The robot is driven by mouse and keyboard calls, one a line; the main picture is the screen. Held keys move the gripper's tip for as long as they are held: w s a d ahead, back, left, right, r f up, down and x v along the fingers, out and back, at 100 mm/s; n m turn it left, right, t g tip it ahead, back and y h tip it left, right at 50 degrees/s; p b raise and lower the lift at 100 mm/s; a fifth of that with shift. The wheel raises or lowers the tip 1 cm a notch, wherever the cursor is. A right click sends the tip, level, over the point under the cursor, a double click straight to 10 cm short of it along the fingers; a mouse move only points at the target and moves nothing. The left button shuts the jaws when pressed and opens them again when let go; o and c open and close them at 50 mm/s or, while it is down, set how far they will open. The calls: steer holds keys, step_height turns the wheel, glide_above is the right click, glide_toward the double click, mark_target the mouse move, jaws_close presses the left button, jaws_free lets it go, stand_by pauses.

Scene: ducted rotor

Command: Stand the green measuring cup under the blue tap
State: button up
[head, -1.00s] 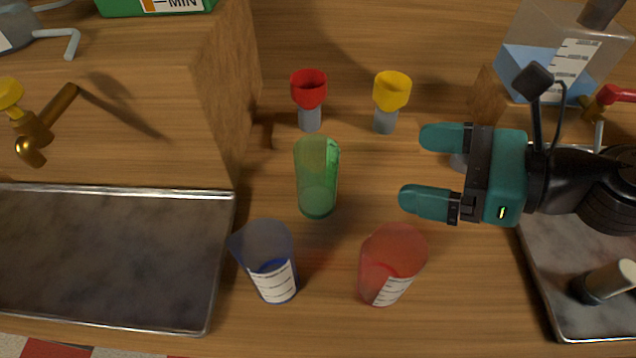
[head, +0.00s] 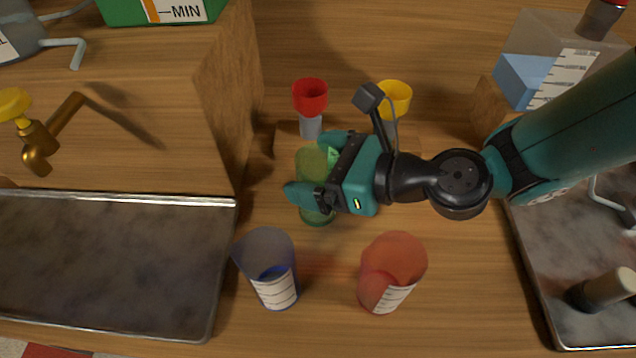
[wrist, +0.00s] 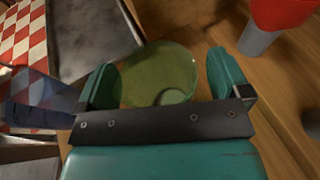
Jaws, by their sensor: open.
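The green measuring cup (head: 312,165) stands upright on the wooden counter, partly hidden behind my gripper in the head view. My gripper (head: 308,167) is open, with its two fingers on either side of the cup. In the wrist view the green cup (wrist: 160,75) shows between the spread fingers (wrist: 165,82); I cannot tell whether either finger touches it. No blue tap can be made out; a brass tap with a yellow handle (head: 38,135) is at the left and a red one is not clearly visible now.
A blue cup (head: 268,250) and a red cup (head: 393,262) stand close in front. Red (head: 310,97) and yellow (head: 396,98) funnel-like pieces stand behind. Metal trays lie at left (head: 100,265) and right (head: 545,255). A wooden block (head: 226,90) rises at left.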

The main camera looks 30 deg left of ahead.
steer(key=c, duration=1.1)
steer(key=shift+r, duration=0.1)
